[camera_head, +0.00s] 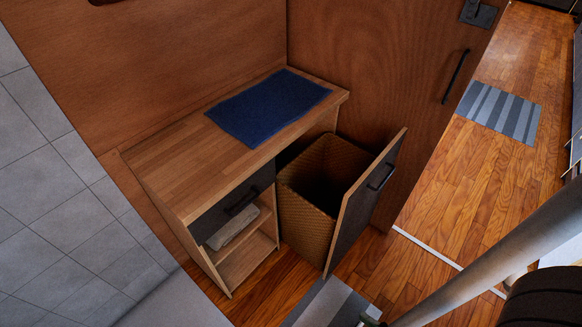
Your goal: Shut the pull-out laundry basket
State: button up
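The pull-out laundry basket (308,222) is a woven tan bin with a dark, empty-looking inside. It stands pulled out of the right half of a low wooden cabinet (165,163), with its rear part still under the countertop. Its front panel (366,207) is dark with a wooden edge and stands upright at the basket's outer side. A black bar handle (381,177) is on the panel's outer face. My grey arm link crosses the lower right corner, apart from the panel in the picture. My gripper is not in view.
A blue towel (268,106) lies on the countertop. Left of the basket are a closed dark drawer (233,204) and open shelves with a folded cloth (232,230). A wooden door (400,75) stands behind. A striped mat (326,305) lies before the cabinet. Wood floor right of the panel is clear.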

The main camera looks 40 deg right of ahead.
aim_at(332, 172)
jog(key=z, duration=1.3)
jog(key=k+z, duration=0.15)
jog(key=z, duration=0.15)
